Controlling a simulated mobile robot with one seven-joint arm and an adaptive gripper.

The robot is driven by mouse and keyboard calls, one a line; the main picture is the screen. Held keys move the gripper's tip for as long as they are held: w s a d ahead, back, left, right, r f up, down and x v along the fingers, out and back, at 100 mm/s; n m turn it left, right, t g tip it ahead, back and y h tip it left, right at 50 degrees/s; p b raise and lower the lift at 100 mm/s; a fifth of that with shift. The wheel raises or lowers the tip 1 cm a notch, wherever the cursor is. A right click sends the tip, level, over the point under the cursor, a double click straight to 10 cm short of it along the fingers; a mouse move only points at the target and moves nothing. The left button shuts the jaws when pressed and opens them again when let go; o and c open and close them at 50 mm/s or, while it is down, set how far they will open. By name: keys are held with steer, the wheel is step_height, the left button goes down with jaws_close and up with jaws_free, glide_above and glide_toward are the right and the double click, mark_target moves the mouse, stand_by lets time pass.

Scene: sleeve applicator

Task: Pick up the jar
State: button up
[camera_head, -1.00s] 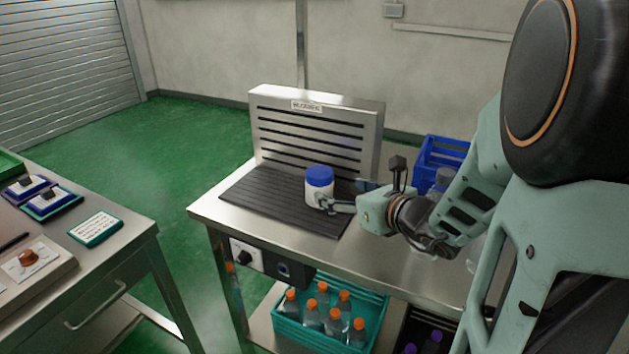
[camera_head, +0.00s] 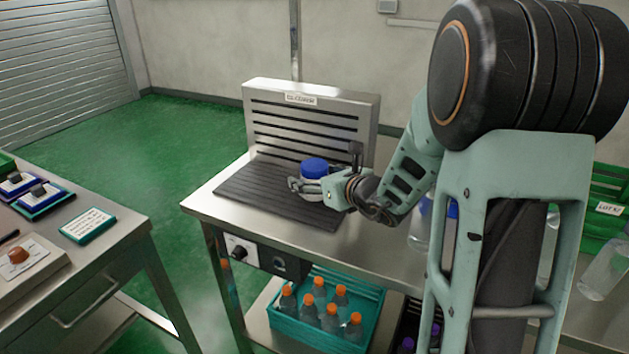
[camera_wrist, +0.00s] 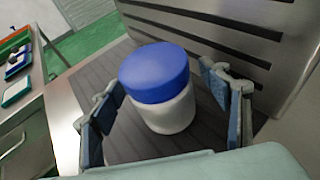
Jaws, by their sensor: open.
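The jar has a white body and a blue lid (camera_head: 314,168). It stands upright on the dark ribbed mat (camera_head: 262,190) on the steel table, in front of the slotted metal panel. In the wrist view the jar (camera_wrist: 160,88) sits between the two fingers of my gripper (camera_wrist: 165,112), with a gap visible on each side. My gripper (camera_head: 312,188) is open around the jar in the head view. The far side of the jar is hidden, and its lower body is partly covered by my gripper in the head view.
The slotted panel (camera_head: 310,115) rises just behind the mat. A teal crate of orange-capped bottles (camera_head: 325,310) sits on the shelf below. A second table (camera_head: 100,250) stands at left.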

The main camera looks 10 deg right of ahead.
steer(key=shift+c, duration=0.6)
steer(key=c, duration=1.3)
steer(key=shift+c, duration=0.3)
steer(key=shift+r, duration=0.15)
